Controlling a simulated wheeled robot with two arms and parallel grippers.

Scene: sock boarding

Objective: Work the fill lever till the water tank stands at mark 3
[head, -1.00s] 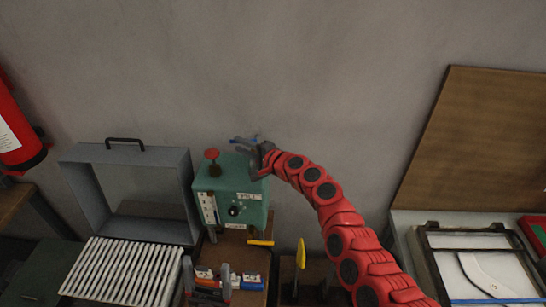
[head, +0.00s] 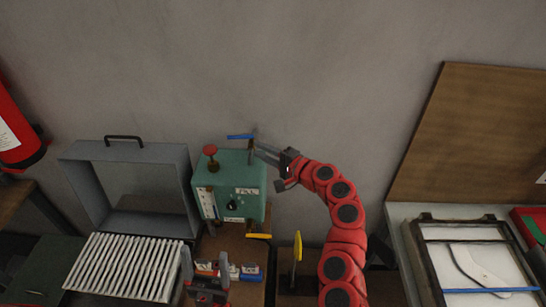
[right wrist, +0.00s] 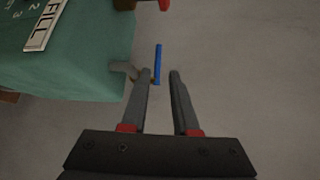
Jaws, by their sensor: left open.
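The teal tank box (head: 256,207) stands at centre left in the head view. A narrow gauge (head: 208,203) is on its front left; its level is too small to read. The blue-handled fill lever (head: 239,136) stands at the box's back right, beside a FILL plate (head: 247,190). In the right wrist view the blue handle (right wrist: 158,64) shows ahead, between the lines of my right gripper's fingers (right wrist: 160,76). My right gripper (head: 257,148) is open with nothing held, close to the lever; contact is unclear. My left gripper (head: 205,264) is open at the lower front.
A red knob (head: 210,150) tops the box. A grey open case (head: 180,165) and a white ribbed rack (head: 122,268) are to the left. Yellow handles (head: 298,246) stand in front on the right. A framed white tray (head: 480,262) is far right. The wall is behind.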

